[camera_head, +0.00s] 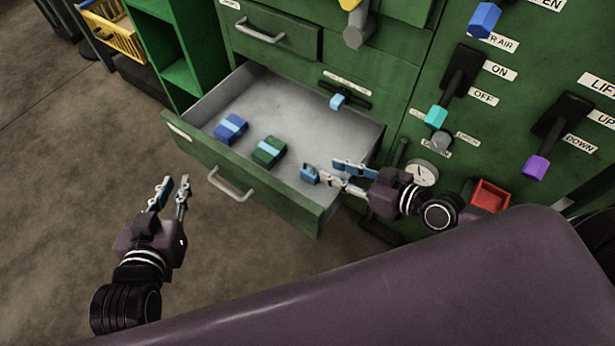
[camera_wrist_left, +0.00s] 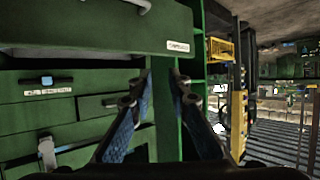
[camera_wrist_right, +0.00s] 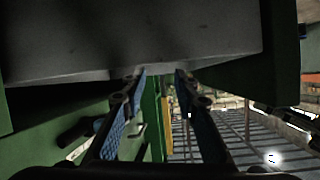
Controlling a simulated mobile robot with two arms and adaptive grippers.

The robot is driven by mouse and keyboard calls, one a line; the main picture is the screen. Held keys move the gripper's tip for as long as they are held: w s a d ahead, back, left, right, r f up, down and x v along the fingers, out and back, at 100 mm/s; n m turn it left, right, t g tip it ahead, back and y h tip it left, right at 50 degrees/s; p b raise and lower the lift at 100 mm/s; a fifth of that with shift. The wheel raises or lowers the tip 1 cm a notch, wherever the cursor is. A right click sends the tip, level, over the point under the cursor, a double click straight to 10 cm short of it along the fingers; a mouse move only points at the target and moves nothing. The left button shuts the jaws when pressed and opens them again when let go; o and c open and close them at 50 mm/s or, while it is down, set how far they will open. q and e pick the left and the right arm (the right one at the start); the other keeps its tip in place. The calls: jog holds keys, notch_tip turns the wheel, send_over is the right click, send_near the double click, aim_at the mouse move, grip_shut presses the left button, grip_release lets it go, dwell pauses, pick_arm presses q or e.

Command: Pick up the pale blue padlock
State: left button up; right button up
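A small blue padlock-like piece (camera_head: 309,175) is in the open drawer (camera_head: 265,202), near its front right corner. A paler blue piece (camera_head: 337,101) is at the dark handle above the drawer's back; I cannot tell for sure which of the two is the pale blue padlock. My right gripper (camera_head: 328,171) is open, its fingertips pointing left, close to the first piece in the picture; contact cannot be told. The right wrist view shows its fingers (camera_wrist_right: 160,78) apart with nothing between them. My left gripper (camera_head: 175,182) is open and empty, left of the drawer front.
A blue block (camera_head: 231,127) and a green block (camera_head: 269,151), each with a light band, lie in the drawer. The cabinet's right side has levers (camera_head: 459,85), a gauge (camera_head: 423,173) and a red box (camera_head: 489,195).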

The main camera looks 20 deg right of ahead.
aim_at(312, 165)
jog(key=shift+f+x, duration=0.15)
jog(key=shift+x, duration=0.75)
jog(key=shift+f+x, duration=0.15)
jog(key=shift+x, duration=0.75)
jog(key=x, duration=0.3)
jog(key=shift+w, duration=0.1)
jog(key=shift+w+a+f, duration=0.3)
jog(key=shift+w+a, duration=0.05)
jog(key=shift+w, duration=0.05)
pick_arm(q)
jog(key=shift+t+h, duration=0.3)
jog(key=shift+t, duration=0.6)
jog(key=r, duration=0.3)
jog(key=w+r, duration=0.1)
jog(key=shift+d+r, duration=0.25)
jog(key=shift+d, duration=0.1)
pick_arm(e)
jog(key=shift+c, duration=0.5)
grip_shut()
